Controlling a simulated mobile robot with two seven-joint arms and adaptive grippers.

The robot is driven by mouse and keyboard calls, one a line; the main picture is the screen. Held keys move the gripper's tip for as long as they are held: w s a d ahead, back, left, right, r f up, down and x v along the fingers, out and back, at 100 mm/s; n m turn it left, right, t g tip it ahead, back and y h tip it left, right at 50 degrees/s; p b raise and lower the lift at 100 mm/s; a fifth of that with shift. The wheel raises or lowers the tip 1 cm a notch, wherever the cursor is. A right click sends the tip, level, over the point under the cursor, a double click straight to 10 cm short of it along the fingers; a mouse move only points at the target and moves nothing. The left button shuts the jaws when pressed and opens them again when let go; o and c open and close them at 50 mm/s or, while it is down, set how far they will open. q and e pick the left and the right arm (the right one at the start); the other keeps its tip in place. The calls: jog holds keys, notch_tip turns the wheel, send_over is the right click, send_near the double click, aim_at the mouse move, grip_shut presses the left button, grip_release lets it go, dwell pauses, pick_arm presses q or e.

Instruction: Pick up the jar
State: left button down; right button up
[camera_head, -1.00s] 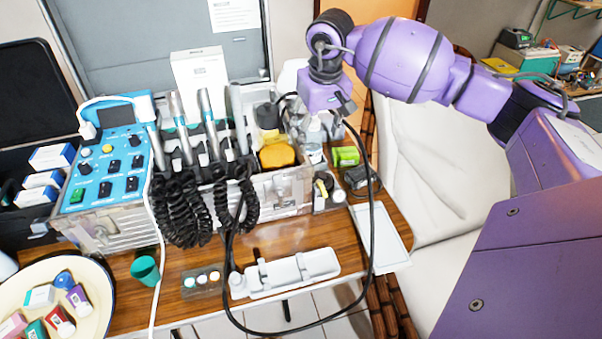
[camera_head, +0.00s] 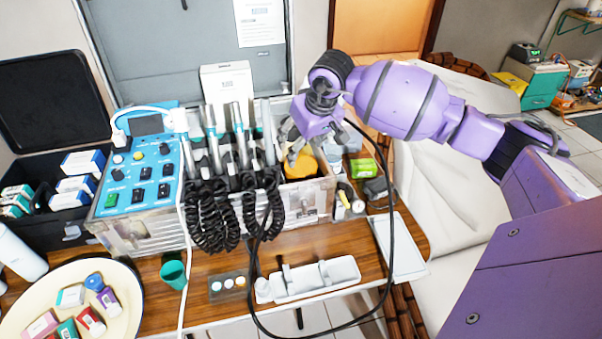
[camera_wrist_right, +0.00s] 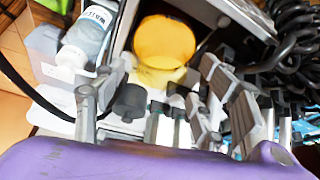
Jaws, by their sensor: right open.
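A round yellow jar (camera_head: 300,166) sits in the right compartment of the metal case, partly hidden by my right gripper in the head view. It also shows in the right wrist view (camera_wrist_right: 160,48), where its round yellow top faces the camera beyond my fingers. My right gripper (camera_head: 291,146) is above the case, at the jar's upper left in the head view. In the right wrist view my right gripper (camera_wrist_right: 150,100) has its fingers spread wide, with nothing held between them. My left gripper is not in view.
Dental handpieces (camera_head: 240,135) with coiled black cords stand left of the jar. A labelled bottle (camera_wrist_right: 88,35) is beside the case. A black cable hangs from near my right wrist. A white tray (camera_head: 315,279) and a cream plate (camera_head: 125,320) lie in front.

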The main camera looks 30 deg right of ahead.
jog(key=shift+x, duration=0.85)
jog(key=shift+c, duration=0.5)
grip_shut()
jog(key=shift+r, duration=0.15)
